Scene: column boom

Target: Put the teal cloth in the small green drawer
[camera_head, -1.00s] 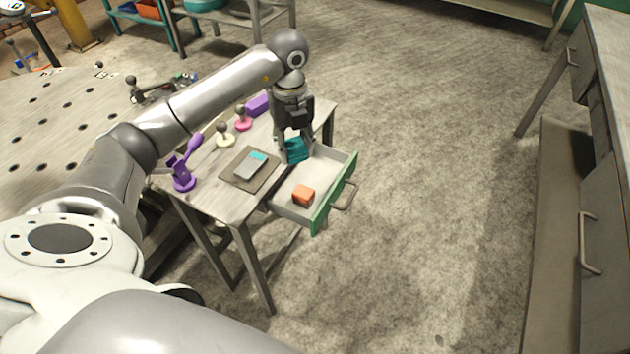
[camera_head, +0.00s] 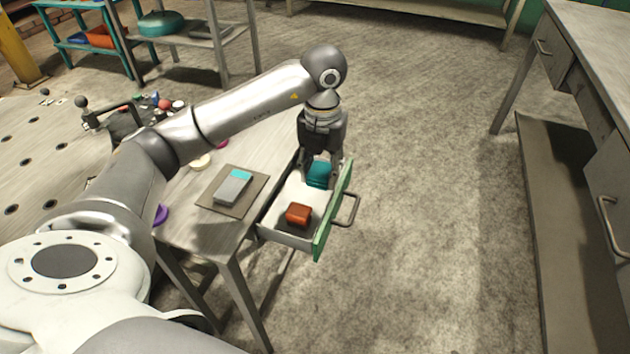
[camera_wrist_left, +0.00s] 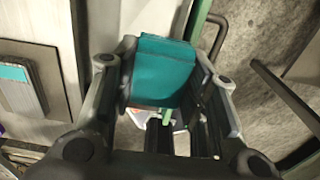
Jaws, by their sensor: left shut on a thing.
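The teal cloth (camera_head: 319,174) is a folded block held between the fingers of my left gripper (camera_head: 318,168). It also shows in the left wrist view (camera_wrist_left: 162,72), with a finger on each side. The gripper points down over the far part of the open drawer. The small green drawer (camera_head: 331,215) has a green front and a pale inside, and is pulled out from the small table. Whether the cloth touches the drawer floor I cannot tell. My right gripper is not in view.
An orange-red block (camera_head: 299,213) lies in the near part of the drawer. A grey box with a teal end (camera_head: 232,188) lies on a brown mat (camera_head: 252,197) on the small table (camera_head: 185,229). A grey bench (camera_head: 590,60) stands at the right, with open floor between.

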